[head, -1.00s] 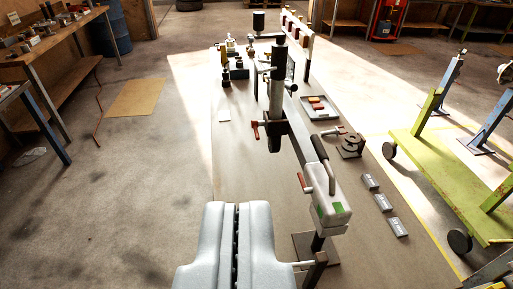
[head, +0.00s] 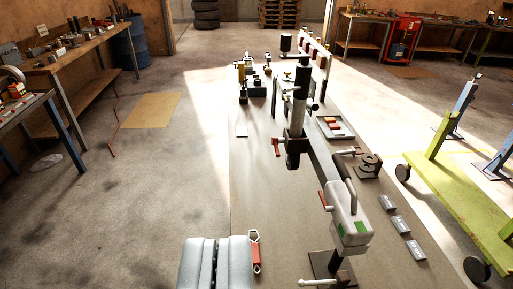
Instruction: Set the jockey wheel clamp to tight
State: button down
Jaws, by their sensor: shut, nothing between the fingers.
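The jockey wheel (head: 294,150) stands beside the grey drawbar in the middle of the head view, its dark upright tube (head: 297,112) rising above the bar. The clamp's red handle (head: 278,147) sticks out to the left of the tube; I cannot tell from here how tight the clamp is. My gripper (head: 217,241) is at the bottom of the view, pale grey, its two fingers shut and empty. It is well apart from the clamp, on the near left side.
The white coupling head (head: 348,222) with its lever is at the drawbar's near end. A red-bodied part (head: 255,253) lies just right of my gripper. Several grey blocks (head: 401,224) lie at the right; a green trailer frame (head: 455,210) stands beyond.

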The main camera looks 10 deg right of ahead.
aim_at(275, 140)
jog(key=u, duration=0.1)
jog(key=i, duration=1)
jog(key=z, duration=0.05)
